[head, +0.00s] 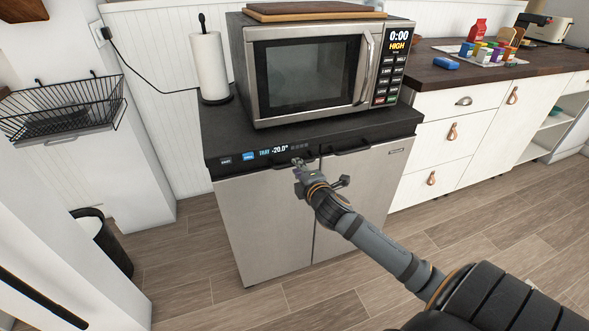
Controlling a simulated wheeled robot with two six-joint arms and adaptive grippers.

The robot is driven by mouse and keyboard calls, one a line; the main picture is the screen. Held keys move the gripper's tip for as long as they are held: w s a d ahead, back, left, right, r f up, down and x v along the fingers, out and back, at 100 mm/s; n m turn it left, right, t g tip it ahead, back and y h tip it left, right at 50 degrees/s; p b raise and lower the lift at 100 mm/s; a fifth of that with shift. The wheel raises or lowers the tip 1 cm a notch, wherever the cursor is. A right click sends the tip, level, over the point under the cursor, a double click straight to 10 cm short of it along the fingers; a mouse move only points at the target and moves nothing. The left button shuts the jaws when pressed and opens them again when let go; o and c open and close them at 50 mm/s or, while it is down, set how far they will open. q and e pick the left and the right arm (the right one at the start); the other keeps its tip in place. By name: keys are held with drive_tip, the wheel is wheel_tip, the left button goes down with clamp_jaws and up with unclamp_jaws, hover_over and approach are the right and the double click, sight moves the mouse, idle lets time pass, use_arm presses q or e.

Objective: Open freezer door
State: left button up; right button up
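The freezer is a low steel unit with a dark top (222,130) and a display reading -20.0°. Its left door (255,230) and right door (365,190) are both closed, with a vertical seam between them. Dark handles sit along the top edge; the right handle (350,148) is in plain view. My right gripper (298,163) is at the top right part of the left door, by that door's handle, which it partly hides. Whether its fingers touch the handle or are closed is too small to tell. My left gripper is not in view.
A microwave (305,75) and a paper towel roll (209,66) stand on the freezer. A white drawer cabinet (445,140) adjoins on the right. A wire basket (62,108) and a bin (100,240) are at the left. Wood floor in front is clear.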

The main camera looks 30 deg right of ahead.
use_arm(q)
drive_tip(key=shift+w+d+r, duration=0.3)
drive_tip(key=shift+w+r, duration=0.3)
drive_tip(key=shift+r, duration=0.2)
use_arm(e)
drive_tip(key=shift+x, duration=1.7)
clamp_jaws()
